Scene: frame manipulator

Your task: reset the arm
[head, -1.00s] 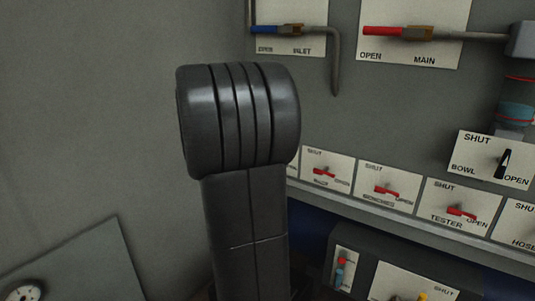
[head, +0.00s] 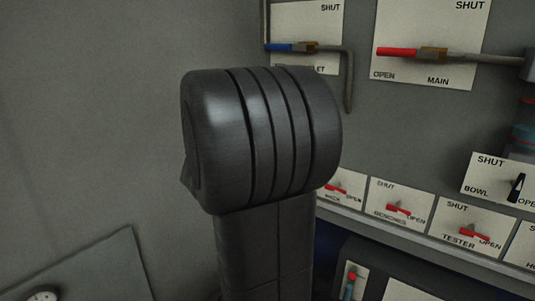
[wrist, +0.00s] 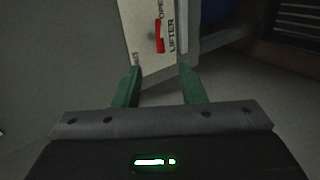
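My arm (head: 260,140) stands in the middle of the head view as a dark, ribbed joint on a thick link. My gripper is not visible in the head view. In the wrist view my gripper (wrist: 160,82) shows two green fingers set well apart with nothing between them. Beyond the fingertips is a pale panel (wrist: 143,45) marked LIFTER and OPEN, with a red lever (wrist: 159,36). The fingers appear apart from the lever.
In the head view the wall at right carries an INLET valve with a blue handle (head: 290,47), a MAIN valve with a red handle (head: 397,52), a BOWL switch (head: 516,187) and a row of small red levers (head: 398,208). A gauge (head: 43,296) sits at lower left.

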